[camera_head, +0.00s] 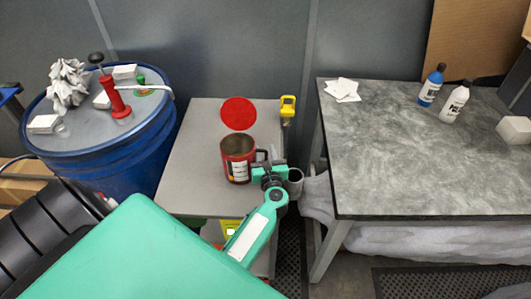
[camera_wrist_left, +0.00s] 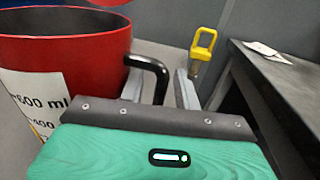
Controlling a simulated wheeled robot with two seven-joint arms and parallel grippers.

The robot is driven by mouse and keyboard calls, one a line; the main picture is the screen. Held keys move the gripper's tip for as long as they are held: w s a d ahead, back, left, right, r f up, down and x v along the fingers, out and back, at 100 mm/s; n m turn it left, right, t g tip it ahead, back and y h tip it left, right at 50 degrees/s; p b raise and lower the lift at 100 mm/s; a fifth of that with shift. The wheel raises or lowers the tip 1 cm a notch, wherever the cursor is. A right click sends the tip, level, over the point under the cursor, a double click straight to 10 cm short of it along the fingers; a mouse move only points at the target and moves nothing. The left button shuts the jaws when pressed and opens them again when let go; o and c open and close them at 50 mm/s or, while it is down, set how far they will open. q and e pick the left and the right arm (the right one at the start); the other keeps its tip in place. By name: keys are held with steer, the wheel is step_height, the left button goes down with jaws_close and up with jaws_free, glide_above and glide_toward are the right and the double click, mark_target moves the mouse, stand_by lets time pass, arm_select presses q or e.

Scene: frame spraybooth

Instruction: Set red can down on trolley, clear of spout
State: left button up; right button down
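The red can (camera_head: 237,172), open-topped with a white label and black handle, stands upright over the grey trolley top (camera_head: 185,180); I see no clear gap beneath it. It fills the left of the left wrist view (camera_wrist_left: 75,65). My left gripper (camera_head: 266,166) is at the can's right side. Its fingers (camera_wrist_left: 162,90) are apart, one on each side of the black handle, with small gaps showing. A red pump (camera_head: 112,97) on the blue drum has a white spout (camera_head: 155,88) reaching right, apart from the can. My right gripper is out of view.
A flat red disc (camera_head: 238,113) lies behind the can. A yellow-handled item (camera_head: 288,108) is at the trolley's back right corner. A grey cylinder (camera_head: 295,184) is beside my gripper. A grey table (camera_head: 420,170) with bottles stands right. The trolley's left side is clear.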

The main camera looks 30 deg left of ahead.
arm_select(q)
steer(key=shift+r, duration=0.1)
steer(key=shift+r+p, duration=0.2)
steer(key=shift+p, duration=0.1)
steer(key=b+v, duration=0.1)
steer(key=v, duration=0.3)
steer(key=b+v, duration=0.1)
steer(key=v, duration=0.1)
steer(key=shift+s+d+f+b, duration=0.2)
steer(key=shift+s+f+b, duration=0.05)
steer(key=shift+s+b, duration=0.05)
steer(key=shift+s+d+r, duration=0.1)
steer(key=shift+s+d, duration=0.2)
